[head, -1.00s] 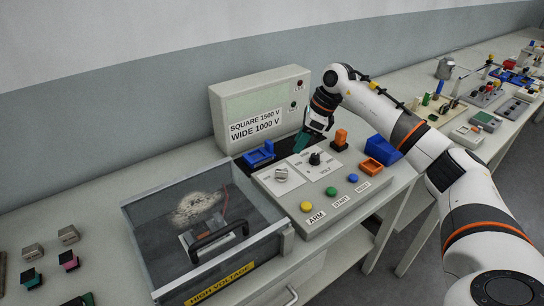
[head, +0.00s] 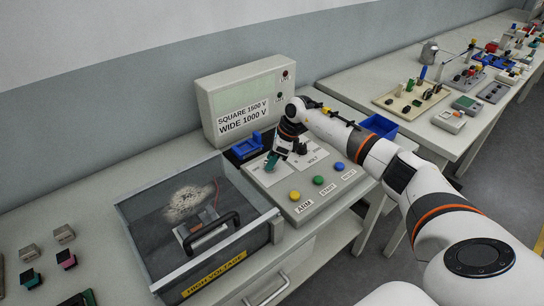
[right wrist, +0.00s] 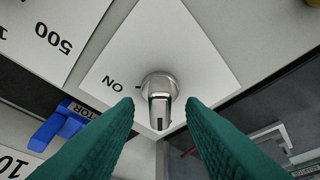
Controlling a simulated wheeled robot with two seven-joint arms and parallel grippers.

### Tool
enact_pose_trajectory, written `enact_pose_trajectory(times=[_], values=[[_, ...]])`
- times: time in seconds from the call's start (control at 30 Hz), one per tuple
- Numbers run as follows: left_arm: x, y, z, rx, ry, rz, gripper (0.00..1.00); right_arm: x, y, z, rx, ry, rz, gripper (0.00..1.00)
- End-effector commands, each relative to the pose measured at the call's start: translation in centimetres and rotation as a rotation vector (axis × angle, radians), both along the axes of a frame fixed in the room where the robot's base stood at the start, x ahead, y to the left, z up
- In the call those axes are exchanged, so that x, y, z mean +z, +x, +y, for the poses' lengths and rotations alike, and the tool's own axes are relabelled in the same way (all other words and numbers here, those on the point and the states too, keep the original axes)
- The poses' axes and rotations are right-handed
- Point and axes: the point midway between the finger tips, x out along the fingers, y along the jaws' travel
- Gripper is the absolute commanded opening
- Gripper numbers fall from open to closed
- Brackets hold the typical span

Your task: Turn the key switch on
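The key switch (right wrist: 160,92) is a metal key in a round silver collar on a white plate, seen in the right wrist view. The key's free end points down in that picture. The ON mark (right wrist: 112,83) and a small tick are to its left. My right gripper (right wrist: 163,118) is open, with one teal finger on each side of the key and visible gaps between. In the head view my right gripper (head: 271,161) is over the left part of the control panel (head: 307,188) and hides the key switch. My left gripper is not in view.
A black knob (head: 302,147) stands just right of my gripper. Yellow (head: 295,195), green (head: 318,180) and blue (head: 339,167) buttons line the panel's front. A clear-lidded box (head: 222,262) with a black handle adjoins on the left. A display unit (head: 238,97) stands behind.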

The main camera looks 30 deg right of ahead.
Motion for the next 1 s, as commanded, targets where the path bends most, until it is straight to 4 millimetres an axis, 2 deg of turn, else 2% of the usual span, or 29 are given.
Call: enact_pose_trajectory(times=[0.23,0.4,0.47,0.77,1.0], values=[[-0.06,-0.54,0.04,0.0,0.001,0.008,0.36,-0.07,0.01,0.01,0.0,0.0,0.0,0.35],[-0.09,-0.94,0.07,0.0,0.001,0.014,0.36,-0.04,0.01,0.01,0.0,0.0,0.0,0.07],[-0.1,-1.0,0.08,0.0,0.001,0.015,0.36,-0.03,0.01,0.01,0.0,0.0,0.0,0.0],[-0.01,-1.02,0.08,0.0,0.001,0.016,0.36,0.04,-0.01,0.03,-0.025,-0.001,0.0,0.0],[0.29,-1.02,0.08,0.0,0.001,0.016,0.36,0.11,-0.1,0.04,-0.146,-0.002,0.0,0.0]])
